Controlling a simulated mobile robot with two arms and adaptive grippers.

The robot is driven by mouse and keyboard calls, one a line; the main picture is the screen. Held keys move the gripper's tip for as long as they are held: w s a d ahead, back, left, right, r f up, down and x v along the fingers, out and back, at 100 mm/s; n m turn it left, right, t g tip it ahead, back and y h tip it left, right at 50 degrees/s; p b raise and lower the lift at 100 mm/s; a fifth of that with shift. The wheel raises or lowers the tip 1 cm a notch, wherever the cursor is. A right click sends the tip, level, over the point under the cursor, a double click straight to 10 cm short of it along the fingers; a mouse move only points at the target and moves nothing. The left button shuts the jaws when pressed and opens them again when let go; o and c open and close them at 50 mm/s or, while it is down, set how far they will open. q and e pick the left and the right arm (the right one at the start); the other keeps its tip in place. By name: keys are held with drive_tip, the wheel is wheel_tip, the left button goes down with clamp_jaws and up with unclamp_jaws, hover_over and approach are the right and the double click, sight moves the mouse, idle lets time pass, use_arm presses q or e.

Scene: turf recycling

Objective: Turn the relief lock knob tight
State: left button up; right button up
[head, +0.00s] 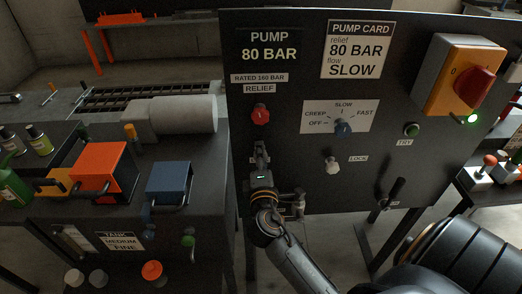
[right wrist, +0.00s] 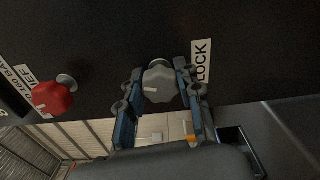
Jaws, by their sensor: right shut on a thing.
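The relief lock knob (right wrist: 158,82) is a grey lobed knob with a white mark, on the dark panel. In the right wrist view a LOCK label (right wrist: 202,62) stands beside it. My right gripper (right wrist: 158,86) is shut on the knob, one finger on each side. In the head view my right gripper (head: 260,153) sits just below the red relief knob (head: 260,115) and hides the lock knob. The red knob also shows at the left of the right wrist view (right wrist: 54,97). My left gripper is not in view.
A second pale knob (head: 332,166) with its own LOCK label (head: 358,159) is to the right. The blue flow knob (head: 343,128), green TRY button (head: 411,130) and red switch (head: 474,84) share the panel. A black lever (head: 396,191) sticks out low right.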

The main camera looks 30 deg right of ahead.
drive_tip(key=shift+r+n+p, duration=0.15)
drive_tip(key=shift+n+p, duration=0.7)
drive_tip(key=shift+n, duration=0.75)
drive_tip(key=o, duration=1.2)
drive_tip(key=shift+c, duration=0.2)
drive_tip(key=shift+s, duration=0.1)
drive_tip(key=v, duration=1.1)
drive_tip(key=shift+s+a, duration=0.2)
drive_tip(key=shift+s, duration=0.1)
drive_tip(key=shift+f, duration=0.2)
